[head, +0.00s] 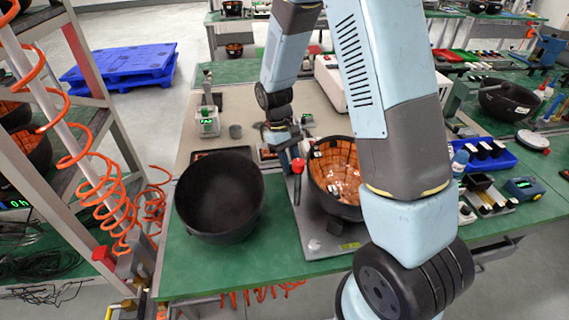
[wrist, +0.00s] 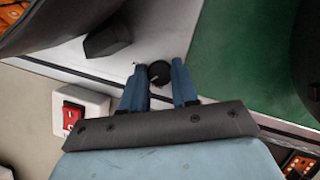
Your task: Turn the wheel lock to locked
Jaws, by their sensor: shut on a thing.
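In the wrist view, my gripper (wrist: 159,70) has its two blue fingers on either side of a small round black knob (wrist: 159,73) and is shut on it. The knob is over a pale grey plate beside the green bench top. I take it for the wheel lock, but no label shows, and I cannot tell its setting. In the head view, my gripper (head: 289,156) points down at the bench between the two black bowls, close to a red-topped part (head: 298,166). The knob cannot be made out there.
An empty black bowl (head: 220,200) stands left of my gripper, and a bowl with an orange patterned inside (head: 340,172) stands close on the right. In the wrist view, a red switch (wrist: 73,117) and a dark block (wrist: 107,38) are nearby. Orange coiled hoses (head: 95,185) hang at the left.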

